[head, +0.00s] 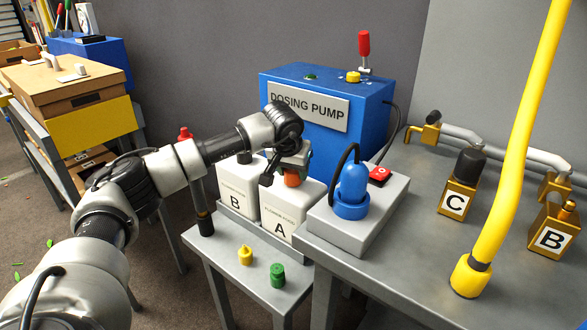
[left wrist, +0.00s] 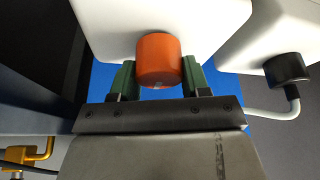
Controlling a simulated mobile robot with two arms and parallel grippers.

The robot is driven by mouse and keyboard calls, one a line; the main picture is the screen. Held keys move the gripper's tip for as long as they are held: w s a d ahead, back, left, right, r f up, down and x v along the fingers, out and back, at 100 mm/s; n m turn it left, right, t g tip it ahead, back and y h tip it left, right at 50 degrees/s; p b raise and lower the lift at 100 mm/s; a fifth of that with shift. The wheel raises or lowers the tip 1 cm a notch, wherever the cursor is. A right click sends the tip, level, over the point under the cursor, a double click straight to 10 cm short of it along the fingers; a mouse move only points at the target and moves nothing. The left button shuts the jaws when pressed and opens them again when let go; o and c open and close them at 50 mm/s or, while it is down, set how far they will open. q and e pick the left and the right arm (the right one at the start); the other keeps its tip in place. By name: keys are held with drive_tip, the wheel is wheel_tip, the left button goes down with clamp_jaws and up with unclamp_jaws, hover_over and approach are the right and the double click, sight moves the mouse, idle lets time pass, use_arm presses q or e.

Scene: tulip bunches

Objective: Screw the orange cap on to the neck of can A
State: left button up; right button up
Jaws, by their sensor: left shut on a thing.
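Can A (head: 283,226) is a white can with a black letter A, standing in a grey tray on the low table. The orange cap (head: 292,180) is at the top of can A; it also shows in the left wrist view (left wrist: 158,58), against the white can top. My left gripper (head: 285,176) is over can A. Its green fingers in the left wrist view (left wrist: 159,72) are shut on the orange cap, one on each side. The neck is hidden under the cap, so I cannot tell how far the cap is seated. My right gripper is not in view.
Can B (head: 234,188), with a black cap, stands left of can A. A yellow cap (head: 245,255) and a green cap (head: 277,275) lie in front. A grey box with a blue plug (head: 352,190) is close on the right. The blue dosing pump (head: 355,135) stands behind.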

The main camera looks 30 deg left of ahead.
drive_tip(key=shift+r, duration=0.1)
use_arm(q)
drive_tip(key=shift+m+p, duration=0.35)
drive_tip(key=shift+m, duration=0.35)
drive_tip(key=shift+m+h+p, duration=0.3)
drive_tip(key=shift+m+h, duration=0.2)
drive_tip(key=shift+m, duration=0.1)
drive_tip(key=shift+m+h+p, duration=0.35)
drive_tip(key=shift+m+h, duration=0.05)
drive_tip(key=shift+m, duration=0.7)
drive_tip(key=shift+d, duration=0.1)
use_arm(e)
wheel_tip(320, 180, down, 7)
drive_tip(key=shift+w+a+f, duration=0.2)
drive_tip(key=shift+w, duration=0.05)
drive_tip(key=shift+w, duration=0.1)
use_arm(q)
drive_tip(key=o, duration=1)
drive_tip(key=shift+c, duration=0.2)
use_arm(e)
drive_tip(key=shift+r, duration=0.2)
